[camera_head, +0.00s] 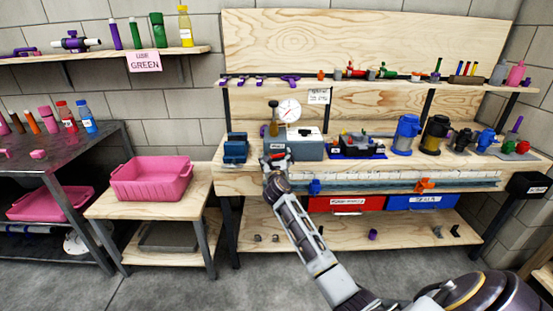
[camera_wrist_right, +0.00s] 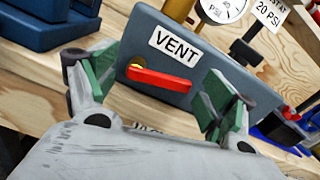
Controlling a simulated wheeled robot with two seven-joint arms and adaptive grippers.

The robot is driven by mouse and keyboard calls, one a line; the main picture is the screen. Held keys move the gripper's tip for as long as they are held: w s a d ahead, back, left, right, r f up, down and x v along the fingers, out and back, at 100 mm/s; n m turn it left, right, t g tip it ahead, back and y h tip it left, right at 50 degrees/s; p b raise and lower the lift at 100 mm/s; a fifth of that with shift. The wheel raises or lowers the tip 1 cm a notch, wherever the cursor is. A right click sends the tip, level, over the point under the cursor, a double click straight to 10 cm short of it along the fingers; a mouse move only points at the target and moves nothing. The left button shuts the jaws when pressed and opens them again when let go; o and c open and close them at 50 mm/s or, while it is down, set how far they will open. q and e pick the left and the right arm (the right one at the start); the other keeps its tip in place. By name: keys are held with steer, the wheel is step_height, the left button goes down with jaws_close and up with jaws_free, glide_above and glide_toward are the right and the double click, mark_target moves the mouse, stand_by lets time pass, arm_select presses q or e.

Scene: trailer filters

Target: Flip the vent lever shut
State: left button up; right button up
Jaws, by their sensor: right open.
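The vent lever (camera_wrist_right: 162,80) is a red bar on the front of a blue-grey box (camera_wrist_right: 195,62), under a white "VENT" label (camera_wrist_right: 174,47). My left gripper is not in view.
A pressure gauge (camera_head: 289,111) stands behind the box. A blue vise-like block (camera_head: 235,148) is to its left, and a black tray of parts (camera_head: 357,146) is to its right. Blue (camera_head: 406,135) and black-yellow canisters (camera_head: 435,134) stand further right. A pink bin (camera_head: 150,178) sits on the low table.

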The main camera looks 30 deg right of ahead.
steer(key=shift+c, duration=0.3)
steer(key=c, duration=1)
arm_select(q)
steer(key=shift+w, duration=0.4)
arm_select(e)
steer(key=shift+o, duration=0.2)
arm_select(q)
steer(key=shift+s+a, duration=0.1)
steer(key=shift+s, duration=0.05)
arm_select(e)
steer(key=shift+m, duration=0.5)
steer(key=shift+f+p, duration=0.1)
steer(key=shift+p, duration=0.2)
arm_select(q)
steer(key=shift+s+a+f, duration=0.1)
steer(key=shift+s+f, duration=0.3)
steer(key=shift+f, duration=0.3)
arm_select(e)
steer(key=shift+f+m, duration=0.15)
steer(key=shift+m, duration=0.65)
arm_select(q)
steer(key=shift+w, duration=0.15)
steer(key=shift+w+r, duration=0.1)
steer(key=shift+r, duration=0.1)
arm_select(e)
steer(key=o, duration=1)
